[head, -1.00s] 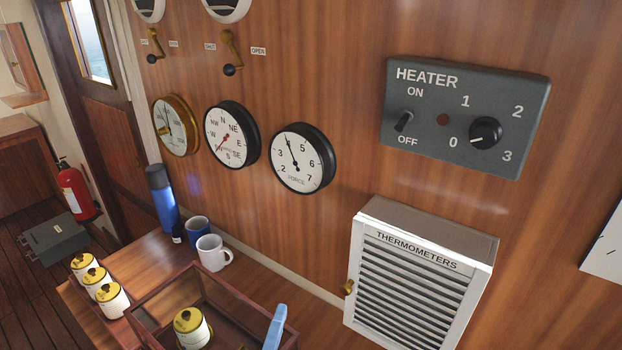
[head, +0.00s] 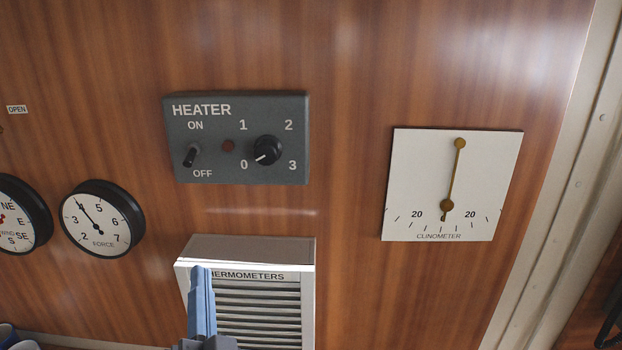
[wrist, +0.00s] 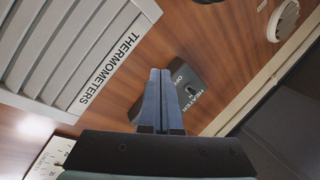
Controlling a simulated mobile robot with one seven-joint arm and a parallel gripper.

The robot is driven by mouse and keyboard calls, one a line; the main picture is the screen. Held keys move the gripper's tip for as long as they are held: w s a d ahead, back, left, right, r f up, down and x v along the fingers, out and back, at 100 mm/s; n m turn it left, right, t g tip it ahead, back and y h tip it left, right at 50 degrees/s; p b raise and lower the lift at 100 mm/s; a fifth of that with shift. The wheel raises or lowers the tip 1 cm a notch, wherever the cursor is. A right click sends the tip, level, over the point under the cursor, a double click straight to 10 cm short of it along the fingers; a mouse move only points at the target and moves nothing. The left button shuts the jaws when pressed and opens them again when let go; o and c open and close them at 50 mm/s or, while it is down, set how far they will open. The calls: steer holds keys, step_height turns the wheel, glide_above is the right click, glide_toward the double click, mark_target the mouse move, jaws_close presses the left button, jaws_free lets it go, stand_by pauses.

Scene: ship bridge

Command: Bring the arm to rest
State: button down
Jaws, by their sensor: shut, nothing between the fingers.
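My gripper (head: 201,272) shows at the bottom of the head view as a blue finger shape, upright, in front of the left part of the white thermometers box (head: 262,330). In the wrist view my gripper (wrist: 160,72) has its two blue fingers side by side and closed, with nothing between them. The fingers overlap the heater panel (wrist: 193,82) in that picture. Most of my arm is out of view.
The wooden wall carries the grey heater panel (head: 220,178), its knob pointing towards 0. The clinometer (head: 410,165) hangs to its right, the force dial (head: 103,222) to its left. The louvred thermometers box juts out below the heater. A pale vertical frame (head: 560,200) stands at right.

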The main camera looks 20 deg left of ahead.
steer(key=w+d+r+n+t+h, duration=0.1)
steer(key=w+d+r+n+t, duration=0.2)
steer(key=d+r, duration=0.7)
steer(key=s+d+r+t+h, duration=0.3)
steer(key=d+r, duration=0.5)
steer(key=r, duration=0.3)
steer(key=s+d+r+t+h, duration=0.3)
steer(key=d+r+h, duration=0.4)
steer(key=r, duration=0.4)
steer(key=shift+s+d+r+t+h+b, duration=0.2)
steer(key=shift+s+d+t+h+b, duration=0.2)
steer(key=shift+s, duration=0.45)
